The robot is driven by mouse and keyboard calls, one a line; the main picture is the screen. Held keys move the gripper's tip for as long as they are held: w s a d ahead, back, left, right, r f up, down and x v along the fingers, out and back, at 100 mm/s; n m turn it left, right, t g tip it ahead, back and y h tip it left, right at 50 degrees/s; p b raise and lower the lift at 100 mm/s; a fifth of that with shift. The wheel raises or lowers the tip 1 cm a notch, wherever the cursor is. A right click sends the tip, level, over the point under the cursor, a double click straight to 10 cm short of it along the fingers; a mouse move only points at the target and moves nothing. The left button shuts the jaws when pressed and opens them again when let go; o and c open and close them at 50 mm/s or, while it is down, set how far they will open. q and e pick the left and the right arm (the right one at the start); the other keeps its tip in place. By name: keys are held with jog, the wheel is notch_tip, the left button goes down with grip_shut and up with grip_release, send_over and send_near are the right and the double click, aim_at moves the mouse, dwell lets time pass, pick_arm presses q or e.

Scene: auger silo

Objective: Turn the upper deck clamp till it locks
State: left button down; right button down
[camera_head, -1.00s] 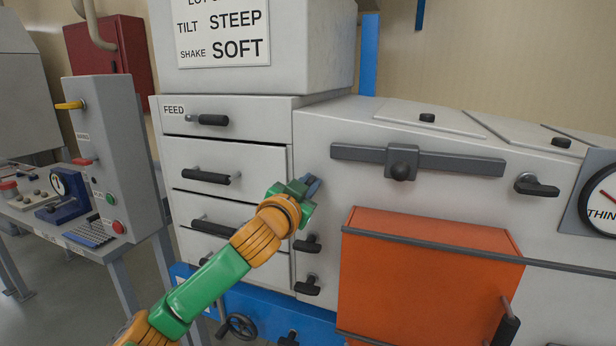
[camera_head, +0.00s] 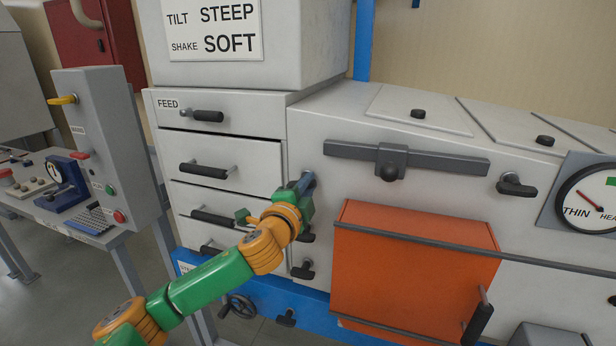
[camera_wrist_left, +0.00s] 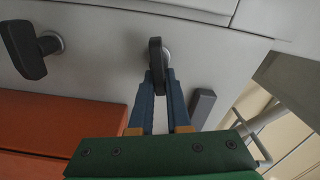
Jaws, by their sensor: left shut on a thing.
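The upper deck clamp (camera_wrist_left: 155,55) is a short dark handle on a round light boss on the grey machine front. In the left wrist view it stands roughly upright, with its lower end between my blue fingertips. My left gripper (camera_head: 305,184) is shut on it, with the wrist coming in from the lower left. In the head view the fingers and wrist mostly hide this clamp. Whether it is locked cannot be told. My right gripper is not in view.
Dark clamp handles (camera_head: 302,269) sit just below my gripper. An orange box (camera_head: 415,270) juts out to the right, behind a long rail. Drawers with black handles (camera_head: 207,168) are on the left. A grey bar (camera_head: 450,164) crosses the front above.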

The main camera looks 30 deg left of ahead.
pick_arm(q)
jog(key=shift+f+m+p, duration=0.3)
jog(key=shift+m+p, duration=0.25)
jog(key=shift+m, duration=0.95)
jog(key=c, duration=0.9)
grip_release()
jog(key=shift+a, duration=0.15)
jog(key=shift+s, duration=0.1)
